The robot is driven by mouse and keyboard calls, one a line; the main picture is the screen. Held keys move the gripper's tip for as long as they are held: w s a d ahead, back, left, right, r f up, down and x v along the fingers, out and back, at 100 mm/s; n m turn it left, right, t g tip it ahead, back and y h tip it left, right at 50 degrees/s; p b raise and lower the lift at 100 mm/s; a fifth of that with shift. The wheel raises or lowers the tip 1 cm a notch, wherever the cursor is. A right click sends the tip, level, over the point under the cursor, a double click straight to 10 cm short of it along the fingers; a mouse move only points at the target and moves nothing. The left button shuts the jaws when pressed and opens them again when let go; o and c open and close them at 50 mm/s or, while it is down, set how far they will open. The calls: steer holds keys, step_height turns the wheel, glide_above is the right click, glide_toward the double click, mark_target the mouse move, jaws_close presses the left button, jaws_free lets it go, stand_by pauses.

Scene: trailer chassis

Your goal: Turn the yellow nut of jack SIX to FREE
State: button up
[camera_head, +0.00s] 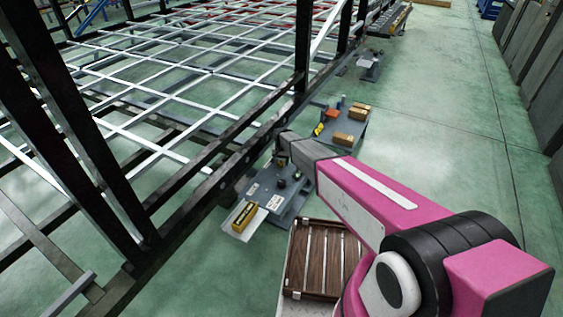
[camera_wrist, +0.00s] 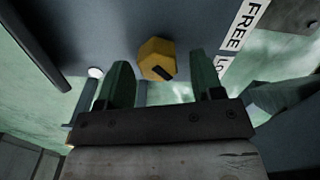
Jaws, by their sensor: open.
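The yellow nut (camera_wrist: 157,60) shows in the wrist view, a hexagonal head with a dark mark on its lower face. My gripper (camera_wrist: 162,82) is open, with one green finger on each side below the nut. The nut sits ahead of the gap between the fingertips, and I cannot tell whether either finger touches it. A white label reading FREE (camera_wrist: 240,25) is to the right of the nut, with a second label partly hidden below it. In the head view my arm reaches to a grey jack stand (camera_head: 262,190) beside the chassis; the nut is not discernible there.
A yellow-brown box (camera_head: 244,216) lies on the near plate. A second stand (camera_head: 345,128) with boxes and small items is farther back. The black chassis rail (camera_head: 190,208) runs along the left. A brown slatted crate (camera_head: 322,258) is below my arm. Green floor is open at right.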

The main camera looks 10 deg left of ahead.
steer(key=c, duration=0.9)
steer(key=shift+c, duration=0.2)
steer(key=shift+n, duration=0.3)
steer(key=n, duration=0.3)
steer(key=shift+a+n, duration=0.15)
steer(key=shift+n, duration=0.15)
steer(key=n, duration=0.4)
steer(key=shift+s+a+n, duration=0.1)
steer(key=shift+a+n, duration=0.05)
steer(key=shift+n, duration=0.15)
steer(key=n, duration=0.4)
steer(key=shift+s+a+n, duration=0.1)
steer(key=shift+s+n, duration=0.05)
steer(key=shift+n, duration=0.15)
steer(key=shift+s+n, duration=0.15)
steer(key=shift+n, duration=2.05)
